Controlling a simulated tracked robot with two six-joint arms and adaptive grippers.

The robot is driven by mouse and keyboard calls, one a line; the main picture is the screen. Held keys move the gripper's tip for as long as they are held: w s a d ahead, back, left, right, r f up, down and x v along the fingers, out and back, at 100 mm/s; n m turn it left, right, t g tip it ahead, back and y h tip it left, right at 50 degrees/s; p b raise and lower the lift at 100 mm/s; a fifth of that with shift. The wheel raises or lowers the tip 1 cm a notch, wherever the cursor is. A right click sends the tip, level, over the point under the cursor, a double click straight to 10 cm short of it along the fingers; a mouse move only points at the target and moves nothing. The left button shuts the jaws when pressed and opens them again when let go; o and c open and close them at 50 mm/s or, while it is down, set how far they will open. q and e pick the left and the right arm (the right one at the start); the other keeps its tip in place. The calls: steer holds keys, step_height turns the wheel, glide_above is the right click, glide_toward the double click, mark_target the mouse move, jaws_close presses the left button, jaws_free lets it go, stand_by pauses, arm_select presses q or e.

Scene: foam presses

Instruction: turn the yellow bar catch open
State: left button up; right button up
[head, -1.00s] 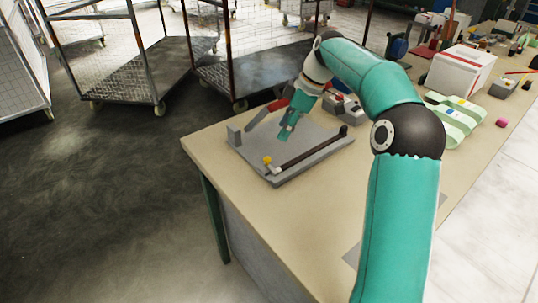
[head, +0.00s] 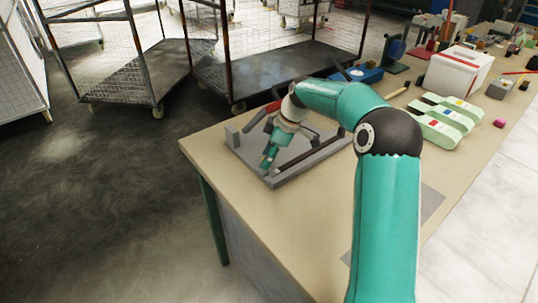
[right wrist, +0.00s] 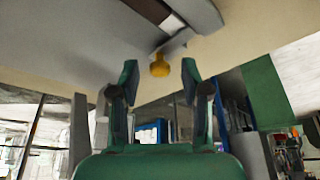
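The yellow knob (right wrist: 159,66) of the bar catch shows in the right wrist view between and slightly beyond my right fingertips. A dark bar (head: 312,152) lies along the grey plate (head: 243,148) on the bench; its near-left end is hidden behind my gripper in the head view. My right gripper (head: 268,162) is over the plate's near edge at that end. In the right wrist view the right gripper (right wrist: 160,72) has its fingers spread, one on each side of the knob, with no clear contact visible. My left gripper is not in view.
The bench (head: 230,190) has free room in front of the plate. A red-handled part (head: 262,112) stands at the plate's back. A blue box (head: 357,73), pale green trays (head: 440,120) and a white box (head: 458,72) stand farther right. Wire carts (head: 130,70) stand behind.

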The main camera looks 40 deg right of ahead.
jaws_close()
steer(key=shift+d, duration=0.1)
steer(key=shift+m, duration=0.3)
steer(key=shift+a+f+m+h+b, duration=0.1)
steer(key=shift+a+m+h+b, duration=0.15)
steer(key=shift+m+b, duration=0.55)
steer(key=shift+s+m+t+h+b, duration=0.1)
steer(key=shift+m+t+h+b, duration=0.45)
steer(key=shift+m, duration=0.55)
steer(key=m, duration=0.2)
steer(key=m+h+b, duration=0.1)
steer(key=m, duration=0.1)
steer(key=m+h+b, duration=0.1)
steer(key=m, duration=0.1)
steer(key=shift+a, duration=0.35)
steer(key=m+h+b, duration=0.1)
steer(key=m, duration=0.1)
steer(key=m+g+h+b, duration=0.1)
steer(key=m, duration=0.1)
steer(key=shift+a+m, duration=0.1)
steer(key=shift+m, duration=0.3)
steer(key=shift+m+g+h+b, duration=0.4)
steer(key=shift+m+g, duration=0.05)
steer(key=shift+m, duration=0.95)
